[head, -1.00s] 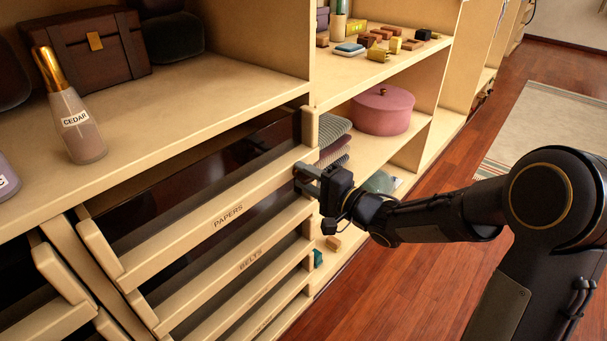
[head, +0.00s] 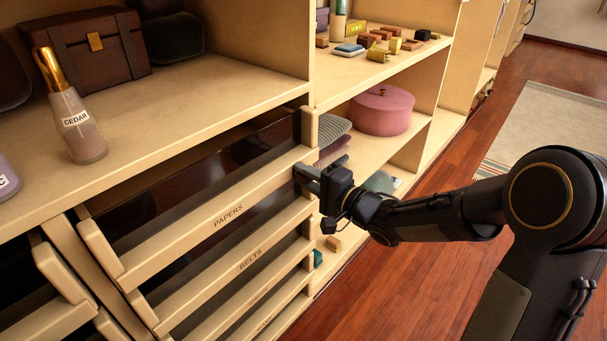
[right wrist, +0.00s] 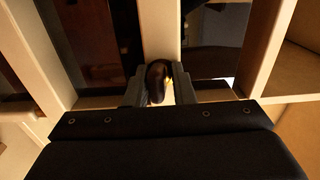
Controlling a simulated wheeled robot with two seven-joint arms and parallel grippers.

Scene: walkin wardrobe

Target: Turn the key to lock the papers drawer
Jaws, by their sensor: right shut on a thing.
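The papers drawer (head: 185,226) has a pale wooden front labelled PAPERS and sits above the drawer labelled BELTS. My right gripper (head: 306,178) is at the right end of the papers drawer's front. In the right wrist view its fingers (right wrist: 160,86) are shut on a small dark, rounded thing with a yellowish glint, against the pale wooden front; this looks like the key (right wrist: 155,82). The key is hidden by the gripper in the head view. I cannot tell the angle of the lock. My left gripper is not in view.
The belts drawer (head: 245,262) and more drawers lie below. A CEDAR bottle (head: 78,125) and a brown case (head: 90,50) stand on the shelf above. A pink round box (head: 382,112) and folded cloths (head: 333,140) are right of the gripper. The floor at right is open.

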